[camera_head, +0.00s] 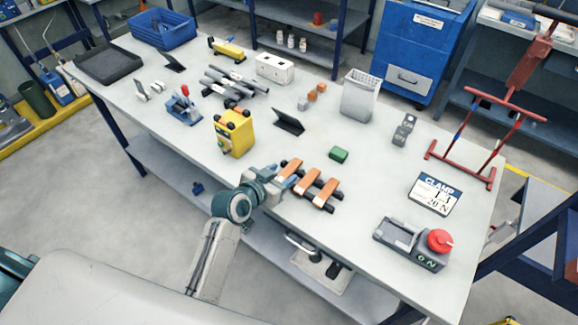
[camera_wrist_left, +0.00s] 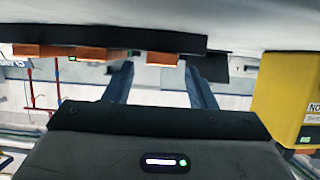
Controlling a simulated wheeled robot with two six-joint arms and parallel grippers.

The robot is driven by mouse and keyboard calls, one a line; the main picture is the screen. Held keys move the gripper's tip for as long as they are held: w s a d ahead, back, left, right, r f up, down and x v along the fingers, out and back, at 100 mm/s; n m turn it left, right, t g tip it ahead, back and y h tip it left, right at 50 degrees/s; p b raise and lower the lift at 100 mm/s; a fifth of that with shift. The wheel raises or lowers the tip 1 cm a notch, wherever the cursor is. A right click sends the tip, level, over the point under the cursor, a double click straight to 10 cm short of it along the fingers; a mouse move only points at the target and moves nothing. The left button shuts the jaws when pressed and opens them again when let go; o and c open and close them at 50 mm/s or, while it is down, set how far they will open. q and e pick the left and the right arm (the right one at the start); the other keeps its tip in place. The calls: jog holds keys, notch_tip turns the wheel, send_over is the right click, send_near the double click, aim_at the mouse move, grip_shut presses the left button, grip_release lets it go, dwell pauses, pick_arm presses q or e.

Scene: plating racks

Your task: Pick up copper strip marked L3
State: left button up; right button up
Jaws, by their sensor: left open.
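Three copper strips lie side by side across a black two-bar rack (camera_head: 331,208) near the table's front edge: a left one (camera_head: 292,169), a middle one (camera_head: 308,182) and a right one (camera_head: 326,193). I cannot read marks on them. My left gripper (camera_head: 285,174) is open, at the left strip's near end. In the left wrist view the fingers (camera_wrist_left: 160,88) stand apart, with one copper strip (camera_wrist_left: 163,59) roughly between them and the rack's black bar (camera_wrist_left: 110,39) beyond. Contact is not clear. My right gripper is not in view.
A sign (camera_head: 435,194) reads CLAMP and 20 N, with what looks like L3. A grey device with a red knob (camera_head: 439,240) stands at the right. A yellow box (camera_head: 234,134) stands left of the gripper, a green block (camera_head: 338,155) behind the rack. Table between rack and sign is clear.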

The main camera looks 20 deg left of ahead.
pick_arm(q)
jog(key=shift+x, duration=0.9)
jog(key=shift+s, duration=0.1)
jog(key=shift+c, duration=0.4)
grip_shut()
jog(key=shift+r, duration=0.1)
